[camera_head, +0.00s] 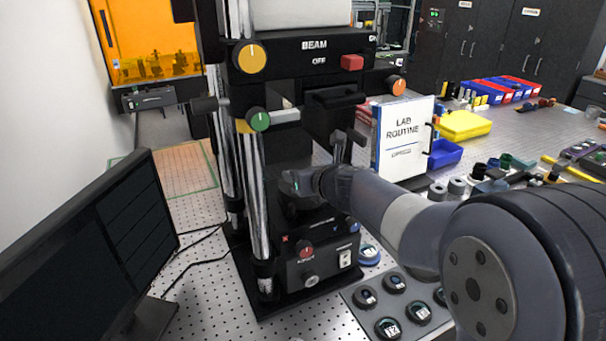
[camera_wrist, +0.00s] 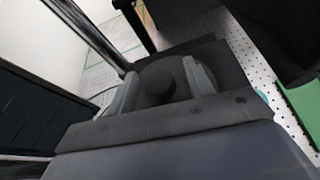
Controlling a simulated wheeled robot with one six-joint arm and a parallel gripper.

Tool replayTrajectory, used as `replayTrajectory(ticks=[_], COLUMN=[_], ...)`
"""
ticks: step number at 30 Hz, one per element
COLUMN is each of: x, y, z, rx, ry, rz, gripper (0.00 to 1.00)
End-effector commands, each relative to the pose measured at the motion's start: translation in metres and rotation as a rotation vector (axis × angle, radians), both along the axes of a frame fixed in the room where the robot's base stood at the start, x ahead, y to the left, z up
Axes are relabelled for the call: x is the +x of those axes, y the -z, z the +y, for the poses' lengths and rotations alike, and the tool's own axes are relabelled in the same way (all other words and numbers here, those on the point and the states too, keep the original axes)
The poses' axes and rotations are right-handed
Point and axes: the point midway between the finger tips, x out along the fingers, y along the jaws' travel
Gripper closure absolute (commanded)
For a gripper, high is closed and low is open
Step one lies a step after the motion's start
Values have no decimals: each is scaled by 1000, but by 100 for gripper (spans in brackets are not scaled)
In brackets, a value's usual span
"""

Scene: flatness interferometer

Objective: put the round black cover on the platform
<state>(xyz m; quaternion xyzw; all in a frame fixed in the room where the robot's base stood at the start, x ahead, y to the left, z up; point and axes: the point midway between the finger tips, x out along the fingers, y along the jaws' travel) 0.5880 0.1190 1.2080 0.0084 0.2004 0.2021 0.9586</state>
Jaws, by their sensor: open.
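In the wrist view a round black cover (camera_wrist: 160,78) with a raised knob lies between the two grey fingers of my gripper (camera_wrist: 160,90). The fingers stand on either side of the knob, open, and I cannot tell whether they touch it. The cover appears to rest on a dark flat platform (camera_wrist: 222,62) of the instrument. In the head view my gripper (camera_head: 300,188) reaches in between the instrument's metal columns, above its lower black box. The cover is not clearly visible there, as my wrist and the dark parts hide it.
The upright instrument (camera_head: 305,95) has chrome columns and coloured knobs. A monitor (camera_head: 90,250) stands at the left. A tray (camera_head: 370,318) with several round labelled parts lies in front. A white "LAB ROUTINE" board (camera_head: 403,138) and blue bin (camera_head: 445,153) are at the right.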

Motion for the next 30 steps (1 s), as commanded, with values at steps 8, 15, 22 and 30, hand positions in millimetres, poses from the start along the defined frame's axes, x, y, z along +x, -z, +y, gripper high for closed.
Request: replayTrajectory(ticks=[8,15,22,30], x=[-18,-57,-87,-100], y=[-14,-32,-44,-49], z=[-9,-27,-41,-47], rx=[0,0,0,0], ry=[2,2,2,0], rz=[-3,-4,-3,0], gripper=[50,50,50,50])
